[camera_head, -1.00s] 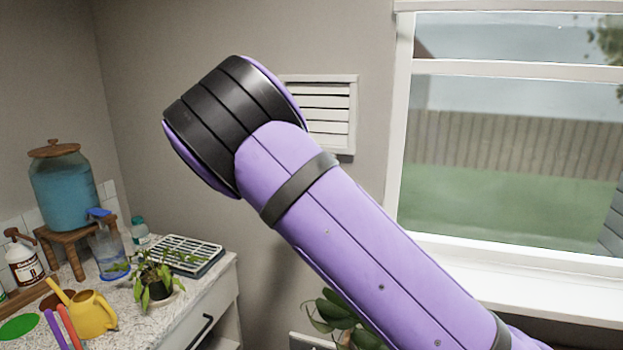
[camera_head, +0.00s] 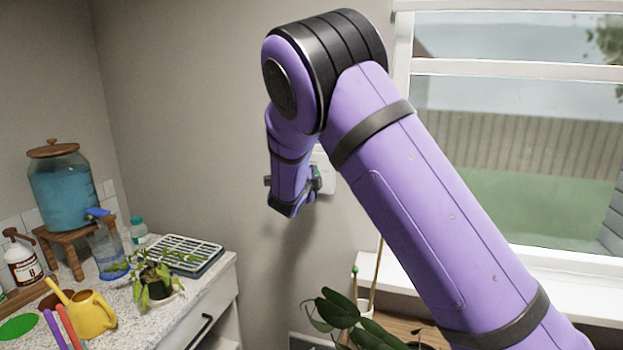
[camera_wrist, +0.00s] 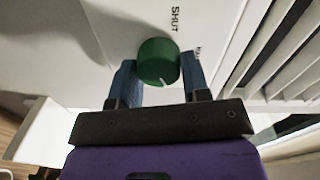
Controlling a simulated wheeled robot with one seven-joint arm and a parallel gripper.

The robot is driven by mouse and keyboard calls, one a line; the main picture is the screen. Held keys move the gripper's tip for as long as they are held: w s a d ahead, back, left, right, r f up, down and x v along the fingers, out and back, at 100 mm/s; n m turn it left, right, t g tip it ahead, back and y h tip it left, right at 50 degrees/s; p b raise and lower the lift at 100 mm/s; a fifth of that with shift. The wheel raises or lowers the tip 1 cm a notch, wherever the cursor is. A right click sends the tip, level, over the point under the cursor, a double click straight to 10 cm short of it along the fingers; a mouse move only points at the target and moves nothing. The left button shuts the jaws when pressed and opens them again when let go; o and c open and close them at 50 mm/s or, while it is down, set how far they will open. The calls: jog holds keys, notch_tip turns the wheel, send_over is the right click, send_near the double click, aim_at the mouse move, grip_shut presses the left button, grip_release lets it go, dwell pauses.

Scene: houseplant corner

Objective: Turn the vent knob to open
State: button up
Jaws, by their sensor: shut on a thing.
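The vent knob (camera_wrist: 158,60) is a round green knob with a short white mark, on a white panel (camera_wrist: 125,20). In the wrist view, the mark points toward the bottom of the picture, slightly right. The panel reads "SHUT" above the knob; a smaller label beside the right finger is partly hidden. My gripper (camera_wrist: 160,76) has its two blue fingers on either side of the knob, shut on it. In the head view, my gripper (camera_head: 308,184) is at the wall against the white panel, and my arm hides most of the vent.
Vent slats (camera_wrist: 285,60) lie to the right of the knob in the wrist view. In the head view, the window (camera_head: 510,150) is right of my arm. A counter (camera_head: 205,300) at left holds a drink dispenser (camera_head: 65,190), a yellow watering can (camera_head: 92,315) and a potted plant (camera_head: 155,285).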

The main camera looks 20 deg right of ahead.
jog(key=shift+m, duration=0.3)
dwell(0.4)
jog(key=o, duration=0.9)
jog(key=v, duration=1.1)
